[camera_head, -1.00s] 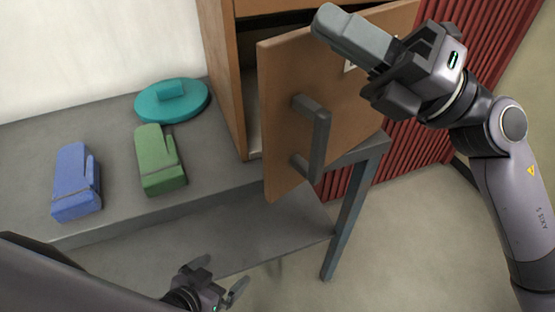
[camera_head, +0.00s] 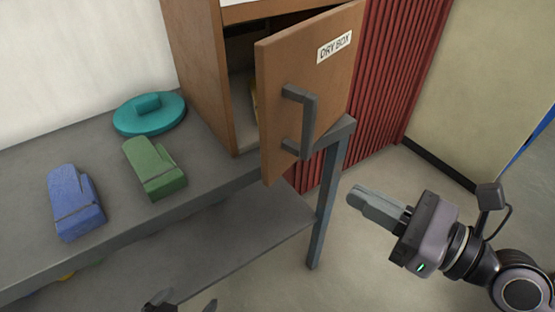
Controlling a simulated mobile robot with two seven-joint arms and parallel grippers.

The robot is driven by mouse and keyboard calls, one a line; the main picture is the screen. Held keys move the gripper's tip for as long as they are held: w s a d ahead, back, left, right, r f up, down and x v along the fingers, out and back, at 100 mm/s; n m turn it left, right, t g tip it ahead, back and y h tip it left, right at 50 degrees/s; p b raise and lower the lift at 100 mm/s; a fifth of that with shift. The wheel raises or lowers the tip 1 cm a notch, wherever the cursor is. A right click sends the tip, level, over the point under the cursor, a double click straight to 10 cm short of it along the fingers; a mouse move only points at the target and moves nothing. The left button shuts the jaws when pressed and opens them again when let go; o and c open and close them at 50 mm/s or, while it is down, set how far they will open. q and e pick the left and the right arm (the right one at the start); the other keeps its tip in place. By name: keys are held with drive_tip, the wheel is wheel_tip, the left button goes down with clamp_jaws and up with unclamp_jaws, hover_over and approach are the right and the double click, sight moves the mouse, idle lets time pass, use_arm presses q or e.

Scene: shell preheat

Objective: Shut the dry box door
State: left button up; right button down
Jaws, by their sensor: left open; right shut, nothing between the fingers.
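The dry box (camera_head: 196,75) is a brown wooden cabinet standing on the grey bench. Its door (camera_head: 335,85) stands ajar, swung out toward me, with a "DRY BOX" label and a dark grey bar handle (camera_head: 308,125). Through the gap I see a bit of the inside and something yellowish. My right gripper (camera_head: 352,194) is shut and empty, to the right of the door and apart from it, over the floor. My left gripper (camera_head: 182,304) is open at the bottom edge, mostly cut off, well below the door.
On the bench (camera_head: 100,140) lie a blue mitt (camera_head: 76,203), a green mitt (camera_head: 154,168) and a teal round lid (camera_head: 149,113). A lower shelf (camera_head: 225,245) and a bench leg (camera_head: 327,215) are below the door. A red ribbed panel (camera_head: 390,75) stands behind. Floor at right is clear.

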sight(271, 149)
use_arm(q)
drive_tip(key=r+p, duration=0.2)
drive_tip(key=p, duration=0.1)
drive_tip(key=shift+a, duration=0.25)
use_arm(e)
drive_tip(key=x, duration=1.4)
drive_tip(key=shift+w, duration=0.1)
use_arm(q)
drive_tip(key=shift+r, duration=0.1)
use_arm(e)
drive_tip(key=shift+d, duration=0.1)
